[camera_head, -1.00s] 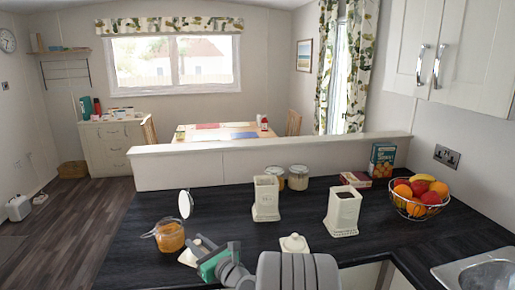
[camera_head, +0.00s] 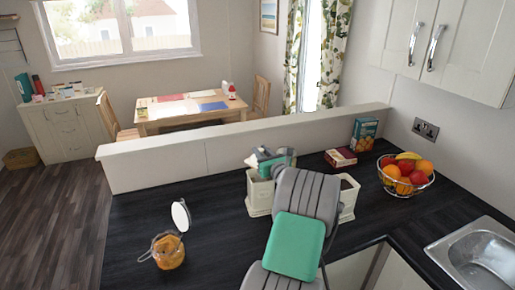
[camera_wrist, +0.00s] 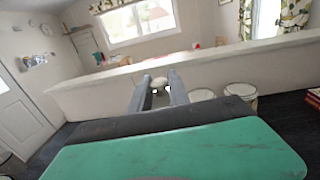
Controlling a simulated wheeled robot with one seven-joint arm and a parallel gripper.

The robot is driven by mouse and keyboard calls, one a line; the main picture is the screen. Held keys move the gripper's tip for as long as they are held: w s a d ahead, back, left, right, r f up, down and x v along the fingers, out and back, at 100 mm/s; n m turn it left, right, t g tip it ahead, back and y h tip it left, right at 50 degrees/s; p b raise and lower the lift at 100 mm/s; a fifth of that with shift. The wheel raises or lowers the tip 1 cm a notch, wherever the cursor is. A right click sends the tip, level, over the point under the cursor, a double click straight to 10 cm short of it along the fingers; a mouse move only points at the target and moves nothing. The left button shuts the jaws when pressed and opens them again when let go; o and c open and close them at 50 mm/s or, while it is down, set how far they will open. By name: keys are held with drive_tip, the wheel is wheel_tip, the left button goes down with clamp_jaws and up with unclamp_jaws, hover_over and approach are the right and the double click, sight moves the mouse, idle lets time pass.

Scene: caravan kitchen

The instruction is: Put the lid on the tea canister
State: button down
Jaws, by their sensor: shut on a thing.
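My gripper (camera_head: 258,160) is shut on a cream lid (camera_head: 251,161), held up around the top of the left cream canister (camera_head: 258,196); I cannot tell whether lid and rim touch. In the wrist view, a pale rounded part of the lid (camera_wrist: 160,82) shows between the fingertips (camera_wrist: 159,92). The second cream canister (camera_head: 349,200) stands to the right, partly hidden by my arm. The labels are not readable, so I cannot tell which canister is tea. The other loose lid seen earlier on the counter is hidden behind my arm.
A fruit basket (camera_head: 405,175), red box (camera_head: 341,157) and blue box (camera_head: 364,133) are at right.

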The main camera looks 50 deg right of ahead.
wheel_tip(320, 180, down, 4)
drive_tip(key=b, duration=0.2)
drive_tip(key=shift+w+a+b, duration=0.1)
drive_tip(key=shift+w+b, duration=0.05)
drive_tip(key=shift+b, duration=0.25)
drive_tip(key=shift+f+b, duration=0.4)
drive_tip(key=shift+f, duration=0.1)
drive_tip(key=shift+s+r, duration=0.1)
drive_tip(key=shift+s, duration=0.15)
drive_tip(key=shift+f, duration=0.6)
idle(0.5)
drive_tip(key=c, duration=1.5)
unclamp_jaws()
drive_tip(key=v, duration=1.1)
drive_tip(key=shift+a+p, duration=0.1)
drive_tip(key=shift+p, duration=0.2)
